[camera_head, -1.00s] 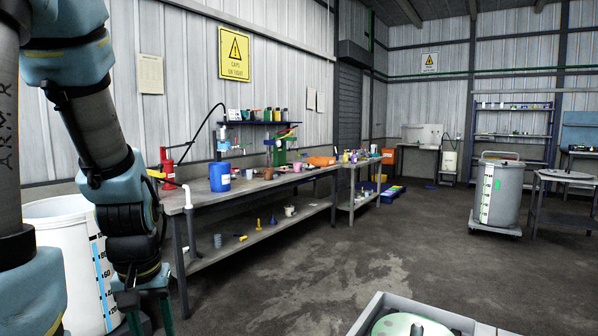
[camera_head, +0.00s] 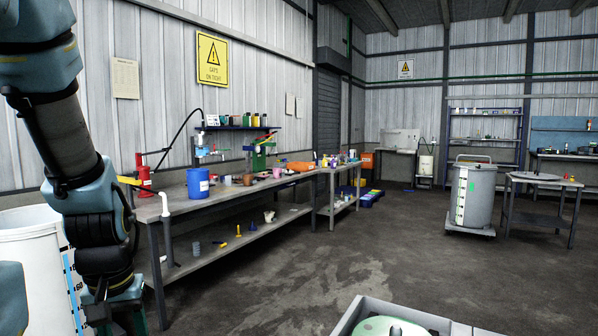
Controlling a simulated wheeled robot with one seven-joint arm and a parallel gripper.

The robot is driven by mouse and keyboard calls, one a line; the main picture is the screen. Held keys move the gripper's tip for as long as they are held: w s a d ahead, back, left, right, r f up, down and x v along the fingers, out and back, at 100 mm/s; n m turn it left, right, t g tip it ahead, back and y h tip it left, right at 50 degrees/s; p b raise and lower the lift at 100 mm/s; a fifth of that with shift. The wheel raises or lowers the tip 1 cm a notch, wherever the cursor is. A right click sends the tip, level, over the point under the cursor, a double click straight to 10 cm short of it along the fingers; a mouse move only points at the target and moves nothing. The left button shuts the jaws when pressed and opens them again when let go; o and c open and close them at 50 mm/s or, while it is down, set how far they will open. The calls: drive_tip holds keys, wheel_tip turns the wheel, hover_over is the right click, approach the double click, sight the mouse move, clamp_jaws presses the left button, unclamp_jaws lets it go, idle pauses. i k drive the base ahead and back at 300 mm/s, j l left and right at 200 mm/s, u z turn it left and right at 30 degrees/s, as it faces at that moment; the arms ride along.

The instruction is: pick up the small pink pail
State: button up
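My arm hangs down at the left side of the picture. My gripper (camera_head: 122,322) is at the bottom left edge, well apart from the pail and nearer to me. Its fingertips are cut off by the frame, so I cannot tell if it is open or holds anything.
The grey workbench (camera_head: 178,209) carries a blue container (camera_head: 198,183) and a red tool (camera_head: 144,178). Yellow and blue small items lie on its lower shelf. A large white drum (camera_head: 30,250) is beside my arm. A wheeled grey vat (camera_head: 473,197) stands right. The middle floor is clear.

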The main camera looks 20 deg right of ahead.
sight(278, 174)
drive_tip(key=u, duration=0.45)
drive_tip(key=i, duration=0.6)
drive_tip(key=i+j+z, duration=0.15)
drive_tip(key=i, duration=0.45)
drive_tip(key=i+l+z, duration=0.15)
drive_tip(key=i+z, duration=0.25)
drive_tip(key=i+l+z, duration=0.1)
drive_tip(key=i+z, duration=0.7)
drive_tip(key=i+j+z, duration=0.35)
drive_tip(key=i+l+z, duration=0.25)
drive_tip(key=i+z, duration=0.15)
drive_tip(key=i, duration=0.55)
drive_tip(key=i+z, duration=0.35)
drive_tip(key=i, duration=0.6)
drive_tip(key=i+u, duration=0.15)
drive_tip(key=i, duration=3.9)
drive_tip(key=i+u, duration=0.2)
drive_tip(key=i, duration=0.3)
drive_tip(key=i+u, duration=0.2)
drive_tip(key=i, duration=0.3)
drive_tip(key=i+l+u, duration=0.2)
drive_tip(key=i, duration=0.25)
drive_tip(key=i+l+u, duration=0.2)
drive_tip(key=i, duration=0.3)
